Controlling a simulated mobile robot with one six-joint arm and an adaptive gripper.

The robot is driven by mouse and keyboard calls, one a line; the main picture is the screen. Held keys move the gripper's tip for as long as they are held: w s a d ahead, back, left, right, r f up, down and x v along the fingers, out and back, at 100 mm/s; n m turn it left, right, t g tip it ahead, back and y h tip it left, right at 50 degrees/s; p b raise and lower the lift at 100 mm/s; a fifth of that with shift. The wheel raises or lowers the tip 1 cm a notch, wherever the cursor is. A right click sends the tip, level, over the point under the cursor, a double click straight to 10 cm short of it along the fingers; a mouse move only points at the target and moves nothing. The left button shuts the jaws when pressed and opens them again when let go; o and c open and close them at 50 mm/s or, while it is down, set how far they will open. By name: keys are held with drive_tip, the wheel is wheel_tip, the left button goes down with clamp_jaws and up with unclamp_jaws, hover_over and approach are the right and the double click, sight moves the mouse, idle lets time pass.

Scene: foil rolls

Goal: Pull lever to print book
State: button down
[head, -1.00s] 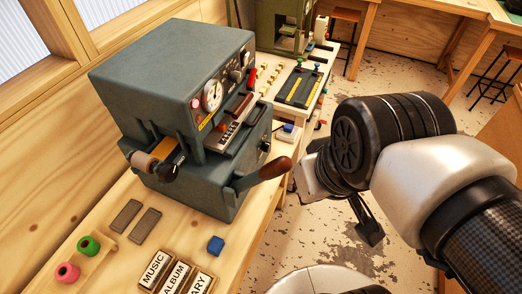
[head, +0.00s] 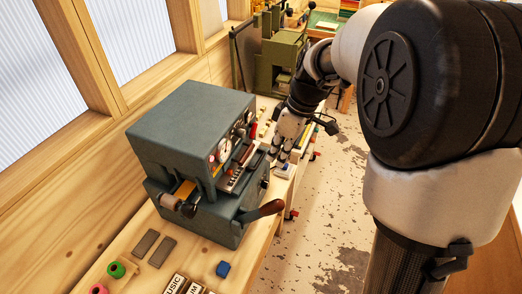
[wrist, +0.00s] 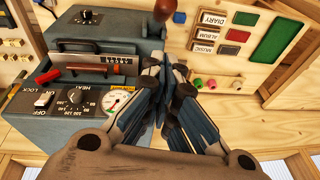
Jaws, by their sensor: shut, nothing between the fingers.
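The grey-blue press machine (head: 185,130) stands on the wooden bench. Its lever (head: 262,211) has a brown wooden handle and sticks out at the machine's lower right. The handle end also shows at the top of the wrist view (wrist: 164,10). My gripper (head: 278,157) points down beside the machine's far right part, beyond the lever and apart from it. In the wrist view my gripper (wrist: 165,66) has its fingers together with nothing between them. The machine's front panel (wrist: 75,100), with gauge, heat knob and switch, lies left of the fingers.
Label blocks (wrist: 208,35) marked DIARY, ALBUM and MUSIC lie on the bench. Green and pink foil rolls (head: 116,270), grey bars (head: 152,247) and a blue block (head: 223,268) are near the front. A green machine (head: 275,65) stands behind. Open floor (head: 325,220) lies to the right.

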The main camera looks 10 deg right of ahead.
drive_tip(key=shift+w+f, duration=0.1)
drive_tip(key=shift+f, duration=0.05)
drive_tip(key=x, duration=0.4)
drive_tip(key=d+x, duration=0.1)
drive_tip(key=x, duration=0.2)
drive_tip(key=s+x, duration=0.1)
drive_tip(key=x, duration=0.3)
drive_tip(key=shift+s+d+f, duration=0.1)
drive_tip(key=shift+f, duration=0.5)
drive_tip(key=shift+s+d+f, duration=0.2)
drive_tip(key=shift+s+f, duration=0.1)
drive_tip(key=shift+f, duration=0.2)
